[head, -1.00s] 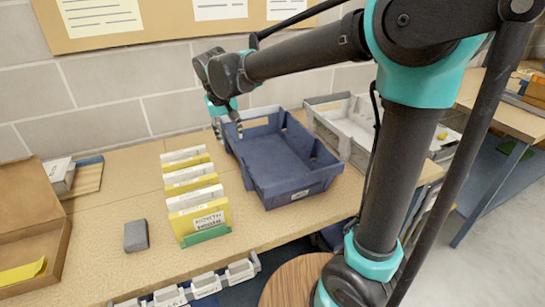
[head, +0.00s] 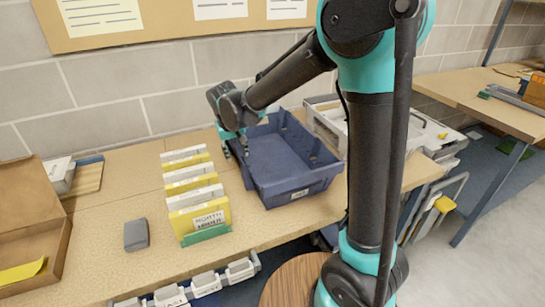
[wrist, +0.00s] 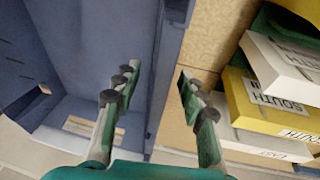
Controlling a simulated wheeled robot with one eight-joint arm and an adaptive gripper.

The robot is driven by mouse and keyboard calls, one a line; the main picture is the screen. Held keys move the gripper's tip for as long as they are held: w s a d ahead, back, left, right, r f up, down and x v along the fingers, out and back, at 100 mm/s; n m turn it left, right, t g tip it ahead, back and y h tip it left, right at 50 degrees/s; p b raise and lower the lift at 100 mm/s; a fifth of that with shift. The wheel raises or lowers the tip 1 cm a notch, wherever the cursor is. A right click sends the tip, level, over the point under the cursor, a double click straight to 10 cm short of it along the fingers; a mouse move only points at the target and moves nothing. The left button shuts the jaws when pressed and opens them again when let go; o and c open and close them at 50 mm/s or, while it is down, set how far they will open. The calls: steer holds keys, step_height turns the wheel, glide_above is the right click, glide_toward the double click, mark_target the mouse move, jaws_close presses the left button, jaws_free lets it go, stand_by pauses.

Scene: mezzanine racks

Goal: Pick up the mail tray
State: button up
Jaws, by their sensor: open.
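The mail tray is a dark blue, open, empty-looking tray (head: 290,160) on the workbench, with a label on its front end. In the wrist view its side wall (wrist: 168,65) runs between my two fingers. My gripper (head: 236,149) is open at the tray's left side, pointing down. In the wrist view my gripper (wrist: 156,76) has one finger over the tray's inside and the other over the bench side. I cannot tell whether either finger touches the wall.
A row of white and yellow card dividers (head: 197,196) stands close left of the tray. A grey tray (head: 330,118) sits close behind on the right. A small grey block (head: 136,235) and a cardboard box (head: 32,225) lie farther left. Papers hang on a board (head: 180,12).

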jaws_close()
steer(key=shift+r, duration=0.1)
stand_by(0.6)
step_height(320, 180, up, 20)
stand_by(0.5)
stand_by(0.5)
steer(key=shift+h, duration=0.5)
steer(key=shift+n, duration=0.5)
